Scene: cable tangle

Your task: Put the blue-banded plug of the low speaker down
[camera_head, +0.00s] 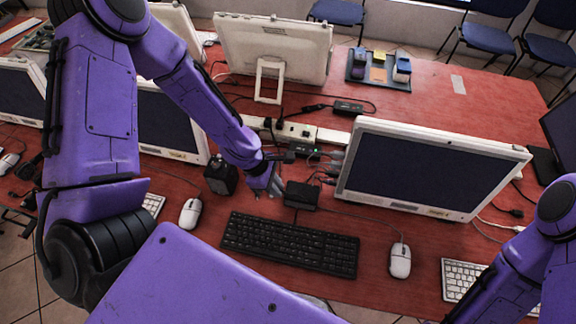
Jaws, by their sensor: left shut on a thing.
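My left gripper (272,186) reaches down from the left over the red table, between two small black boxes. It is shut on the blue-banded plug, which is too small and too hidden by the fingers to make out. The black box on its left (220,176) looks like a small speaker. The flatter black box on its right (301,195) lies close beside the fingers. I cannot tell for sure which is the low speaker. My right arm shows at the lower right, but its gripper is out of view.
A power strip (297,132) with plugs and cables lies just behind the gripper. A white monitor (430,168) stands to the right. A black keyboard (290,244) lies in front, with white mice (400,260) (190,213) at both sides. Bare table (470,95) shows at the back right.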

